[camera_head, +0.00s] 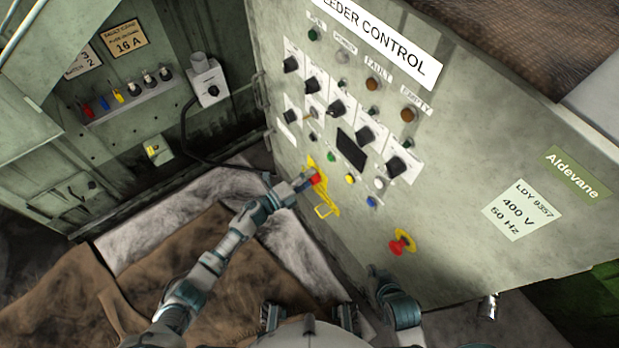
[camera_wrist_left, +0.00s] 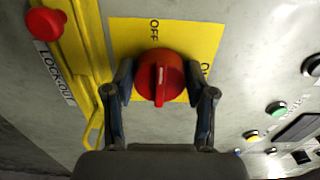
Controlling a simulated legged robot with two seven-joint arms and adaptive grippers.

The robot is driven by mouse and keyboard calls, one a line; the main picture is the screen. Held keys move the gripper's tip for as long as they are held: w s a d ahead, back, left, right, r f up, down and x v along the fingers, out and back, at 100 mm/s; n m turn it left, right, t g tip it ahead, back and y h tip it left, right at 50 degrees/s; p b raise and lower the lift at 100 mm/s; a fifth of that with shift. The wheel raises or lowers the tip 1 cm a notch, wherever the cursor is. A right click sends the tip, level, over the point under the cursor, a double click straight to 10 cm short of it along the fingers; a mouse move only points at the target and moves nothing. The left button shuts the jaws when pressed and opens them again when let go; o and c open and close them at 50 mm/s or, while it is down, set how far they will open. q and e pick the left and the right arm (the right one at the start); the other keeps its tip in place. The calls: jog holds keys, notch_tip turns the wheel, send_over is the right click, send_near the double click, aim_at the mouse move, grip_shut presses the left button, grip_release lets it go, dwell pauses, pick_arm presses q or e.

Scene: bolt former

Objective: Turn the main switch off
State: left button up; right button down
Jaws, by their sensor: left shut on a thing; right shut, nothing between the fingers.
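The main switch is a red rotary knob (camera_wrist_left: 160,78) on a yellow plate (camera_wrist_left: 125,38) with an OFF label at the top of the wrist picture and a partly hidden ON label at right. Its raised grip runs up and down in that picture, in line with OFF. In the head view the knob (camera_head: 316,179) sits low on the panel. My left gripper (camera_head: 304,184) is shut on the knob, one finger on each side. My right gripper (camera_head: 376,271) is shut and empty, low in front of the panel, away from the switch; its fingers are hard to make out.
A yellow lock-out bracket (camera_head: 324,210) with a red button (camera_wrist_left: 45,23) is beside the switch. A red emergency button on a yellow ring (camera_head: 402,243) is to the right. Several black knobs (camera_head: 337,108) and lamps are above. A cabinet with a black cable (camera_head: 187,125) stands left.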

pick_arm(q)
jog(key=o, duration=0.9)
jog(key=shift+w+a+f, duration=0.1)
jog(key=shift+a+f, duration=0.05)
jog(key=shift+a, duration=0.05)
jog(key=shift+c, duration=0.2)
jog(key=shift+o, duration=1.4)
jog(key=shift+f, duration=0.1)
jog(key=v, duration=1.2)
